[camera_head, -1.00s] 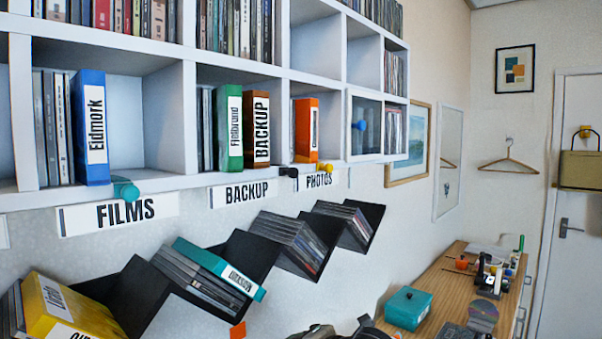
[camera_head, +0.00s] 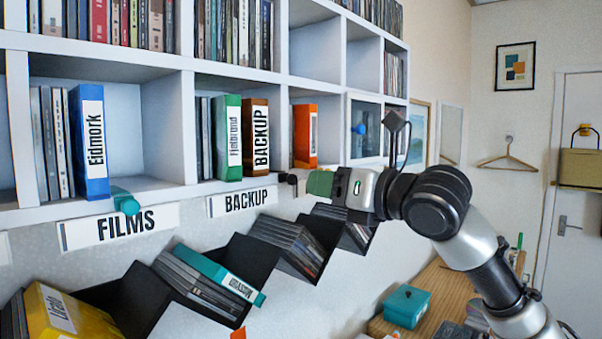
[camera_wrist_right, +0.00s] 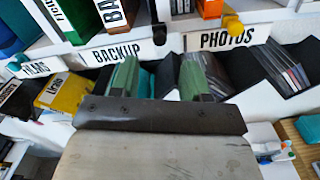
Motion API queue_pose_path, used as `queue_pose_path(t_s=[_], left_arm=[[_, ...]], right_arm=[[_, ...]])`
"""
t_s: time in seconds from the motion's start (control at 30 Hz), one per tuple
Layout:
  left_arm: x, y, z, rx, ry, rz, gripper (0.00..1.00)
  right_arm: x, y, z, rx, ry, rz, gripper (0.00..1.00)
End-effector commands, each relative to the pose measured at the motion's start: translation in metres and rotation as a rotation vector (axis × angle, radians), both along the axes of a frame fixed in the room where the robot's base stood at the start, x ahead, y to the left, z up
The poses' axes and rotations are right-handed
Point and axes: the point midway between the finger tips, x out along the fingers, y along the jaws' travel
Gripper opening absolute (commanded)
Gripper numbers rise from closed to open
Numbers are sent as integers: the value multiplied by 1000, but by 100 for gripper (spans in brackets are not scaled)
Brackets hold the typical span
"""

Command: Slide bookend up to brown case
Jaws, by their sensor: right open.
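The brown case (camera_head: 256,138), labelled BACKUP, stands upright beside a green case (camera_head: 228,138) in the middle compartment; it shows at the top of the wrist view (camera_wrist_right: 114,14). A black bookend knob (camera_head: 288,178) sticks out at the shelf's front edge, to the right of the brown case; the wrist view shows it as a dark upright piece (camera_wrist_right: 158,28). The rest of the bookend is hidden. My right gripper (camera_head: 312,183) is at the shelf edge near this knob. In the wrist view its green fingers (camera_wrist_right: 160,76) are apart and empty, below the bookend.
A teal knob (camera_head: 125,202) and a yellow knob (camera_wrist_right: 232,24) stick out at neighbouring compartments. An orange case (camera_head: 305,136) stands to the right. Slanted black racks (camera_head: 250,262) with discs and cases hang below. A teal box (camera_head: 406,305) sits on the wooden desk.

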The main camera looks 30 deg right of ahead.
Motion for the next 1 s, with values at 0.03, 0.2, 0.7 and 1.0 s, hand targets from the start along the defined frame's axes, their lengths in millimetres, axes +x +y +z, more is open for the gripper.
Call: queue_pose_path(t_s=[0.03, 0.2, 0.7, 1.0], left_arm=[[0, 0, 9, 0, 0, 0, 46], [0, 0, 21, 0, -1, 0, 46], [1, 0, 27, 0, -1, 0, 46], [1, 0, 27, 0, -1, 0, 46]], right_arm=[[10, 5, 4, 3, 2, 4, 46], [38, 14, 3, 3, 4, 3, 46], [59, 21, -1, 1, 1, -1, 46], [59, 21, -1, 1, 1, -1, 5]])
